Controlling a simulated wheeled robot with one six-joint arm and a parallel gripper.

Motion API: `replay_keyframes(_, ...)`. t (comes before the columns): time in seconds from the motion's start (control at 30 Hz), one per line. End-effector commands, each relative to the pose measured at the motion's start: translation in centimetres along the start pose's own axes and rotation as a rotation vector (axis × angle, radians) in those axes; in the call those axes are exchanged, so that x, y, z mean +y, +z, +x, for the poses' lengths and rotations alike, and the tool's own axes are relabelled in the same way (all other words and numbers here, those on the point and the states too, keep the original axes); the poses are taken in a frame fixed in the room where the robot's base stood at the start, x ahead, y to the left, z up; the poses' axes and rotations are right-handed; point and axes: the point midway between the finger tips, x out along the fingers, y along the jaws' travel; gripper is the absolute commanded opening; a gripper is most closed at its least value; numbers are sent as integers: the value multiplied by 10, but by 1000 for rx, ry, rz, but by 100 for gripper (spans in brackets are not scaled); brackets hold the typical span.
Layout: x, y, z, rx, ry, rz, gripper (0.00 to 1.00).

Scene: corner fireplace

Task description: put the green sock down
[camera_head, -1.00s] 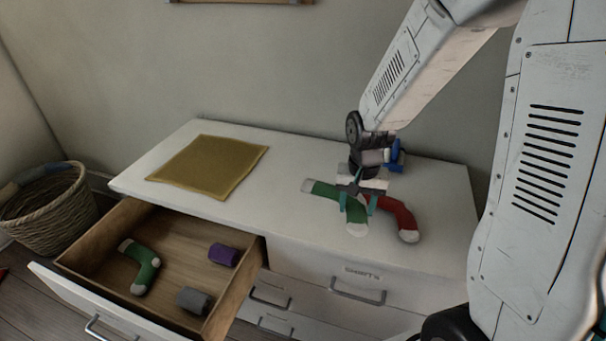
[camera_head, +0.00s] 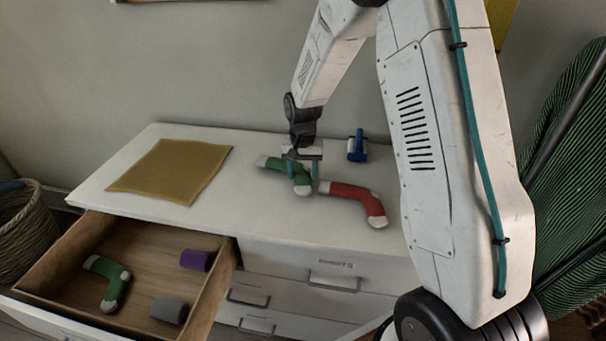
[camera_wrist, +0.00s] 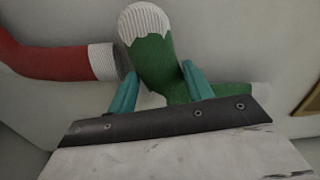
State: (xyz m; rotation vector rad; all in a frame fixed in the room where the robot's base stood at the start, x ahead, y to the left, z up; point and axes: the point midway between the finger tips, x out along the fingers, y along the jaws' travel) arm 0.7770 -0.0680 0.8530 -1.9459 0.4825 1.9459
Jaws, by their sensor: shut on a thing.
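A green sock (camera_head: 284,170) with white-grey toe and cuff is at the top of the white dresser, left of the red sock. My gripper (camera_head: 301,176) is shut on it, with teal fingers on either side. In the wrist view the green sock (camera_wrist: 152,58) lies between the fingertips of my gripper (camera_wrist: 160,84). I cannot tell whether the sock touches the dresser top. A second green sock (camera_head: 116,287) lies in the open drawer.
A red sock (camera_head: 355,195) lies just right of the held sock, also in the wrist view (camera_wrist: 50,60). A mustard cloth (camera_head: 172,170) lies left. The open drawer (camera_head: 150,243) holds purple (camera_head: 196,260) and grey (camera_head: 169,310) rolls. A basket (camera_head: 27,222) stands far left.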

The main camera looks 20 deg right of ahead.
Motion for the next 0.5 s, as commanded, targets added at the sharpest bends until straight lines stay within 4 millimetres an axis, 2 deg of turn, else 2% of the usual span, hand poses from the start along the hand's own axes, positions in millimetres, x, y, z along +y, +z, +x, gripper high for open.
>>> replay_keyframes(0.1, 0, 0, 12, 0, 0, 0, 30)
replay_keyframes(0.43, 0, 0, 15, 1, -1, 0, 29)
replay_keyframes(0.47, 0, 0, 15, 2, -1, -1, 56)
replay_keyframes(0.5, -1, 0, 15, 2, -1, -1, 67)
